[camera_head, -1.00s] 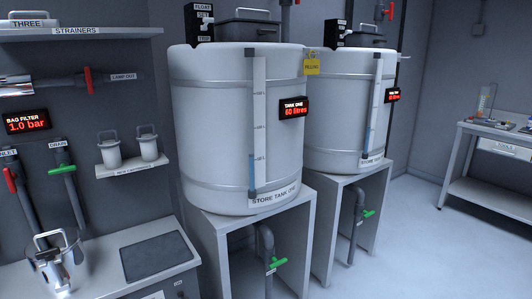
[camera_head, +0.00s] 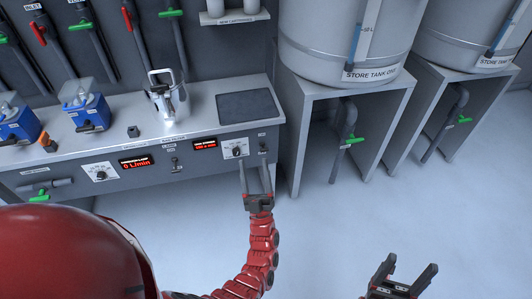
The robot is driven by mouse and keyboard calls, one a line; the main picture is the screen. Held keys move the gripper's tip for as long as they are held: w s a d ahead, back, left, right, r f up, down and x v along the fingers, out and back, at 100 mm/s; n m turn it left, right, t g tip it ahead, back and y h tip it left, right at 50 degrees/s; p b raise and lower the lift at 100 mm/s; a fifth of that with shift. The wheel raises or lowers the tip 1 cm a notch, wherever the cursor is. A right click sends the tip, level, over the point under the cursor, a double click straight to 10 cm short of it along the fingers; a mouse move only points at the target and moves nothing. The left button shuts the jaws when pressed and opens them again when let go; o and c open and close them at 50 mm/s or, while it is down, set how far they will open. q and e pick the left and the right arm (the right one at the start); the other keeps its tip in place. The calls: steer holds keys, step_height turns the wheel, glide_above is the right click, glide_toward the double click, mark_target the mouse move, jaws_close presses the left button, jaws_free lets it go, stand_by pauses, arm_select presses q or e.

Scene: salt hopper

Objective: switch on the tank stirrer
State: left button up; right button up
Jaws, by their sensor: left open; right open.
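The front panel of the bench has a dial (camera_head: 236,152) and a small toggle switch (camera_head: 262,148) at its right end. Another toggle switch (camera_head: 174,163) sits further left on the panel. The labels are too small to read, so I cannot tell which one is the stirrer switch. My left gripper (camera_head: 255,164) is open and empty, its fingers pointing at the panel just below the dial and right-hand toggle. I cannot tell whether it touches. My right gripper (camera_head: 409,266) is open and empty over the floor at lower right.
Store tank one (camera_head: 340,40) stands on a grey stand (camera_head: 298,135) right of the bench; a second tank (camera_head: 470,35) stands beyond. A red display (camera_head: 135,162) reads 0 L/min; another display (camera_head: 205,143) is illegible. A metal vessel (camera_head: 165,98) and blue units (camera_head: 85,105) stand on the bench.

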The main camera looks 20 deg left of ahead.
arm_select(q)
steer(key=w+d+f+g+h+b, duration=0.1)
steer(key=w+f+g+h+b, duration=0.2)
steer(key=w+f, duration=0.85)
steer(key=m+g+h+b, duration=0.2)
steer(key=m+g+b, duration=0.3)
steer(key=m+b, duration=0.1)
glide_toward(265, 151)
steer(key=shift+f+b+x, duration=0.2)
steer(key=shift+b+x, duration=4.35)
steer(key=shift+x, duration=0.85)
jaws_close()
steer(key=shift+r, duration=0.1)
